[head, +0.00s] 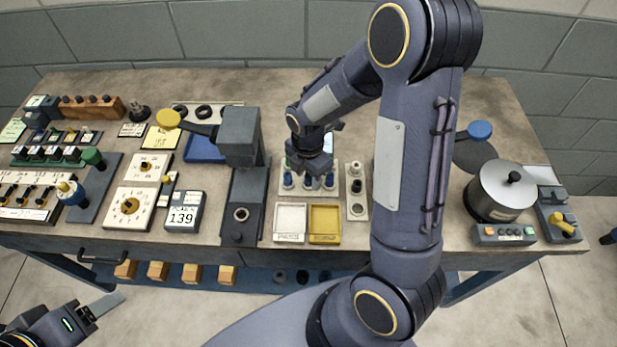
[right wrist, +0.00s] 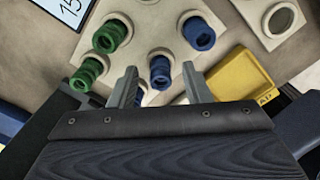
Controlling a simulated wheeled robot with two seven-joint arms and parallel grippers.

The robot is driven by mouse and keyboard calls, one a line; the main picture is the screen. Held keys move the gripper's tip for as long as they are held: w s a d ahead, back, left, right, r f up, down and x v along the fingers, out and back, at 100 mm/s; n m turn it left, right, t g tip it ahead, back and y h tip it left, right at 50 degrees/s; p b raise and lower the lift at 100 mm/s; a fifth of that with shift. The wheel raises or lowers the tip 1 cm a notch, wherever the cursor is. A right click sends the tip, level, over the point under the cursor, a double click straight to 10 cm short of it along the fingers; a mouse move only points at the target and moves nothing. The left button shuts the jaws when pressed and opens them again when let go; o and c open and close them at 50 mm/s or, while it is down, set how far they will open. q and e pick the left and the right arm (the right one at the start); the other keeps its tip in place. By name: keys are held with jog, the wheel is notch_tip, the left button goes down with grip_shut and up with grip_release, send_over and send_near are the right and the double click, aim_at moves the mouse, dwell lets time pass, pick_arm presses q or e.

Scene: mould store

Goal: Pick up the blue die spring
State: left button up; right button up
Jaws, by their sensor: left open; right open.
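The nearer blue spring (right wrist: 160,73) stands between my right gripper's fingertips (right wrist: 160,82), with a gap on each side. The other blue spring (right wrist: 199,34) stands farther off, up and to the right. Both stand on a pale holder (right wrist: 150,32) beside green springs (right wrist: 112,35). In the head view my right gripper (head: 309,178) points down over the holder, open and empty, and partly hides it. A blue spring (head: 288,180) shows at its left. My left gripper (head: 98,308) is open, low at the left, away from the bench.
White (head: 290,224) and yellow (head: 325,224) trays lie in front of the holder. A dark press (head: 240,135) stands close on its left, a pale plate with round holes (head: 356,208) on its right. A metal pot (head: 503,192) stands farther right.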

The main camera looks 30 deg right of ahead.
jog(key=shift+c, duration=0.3)
grip_shut()
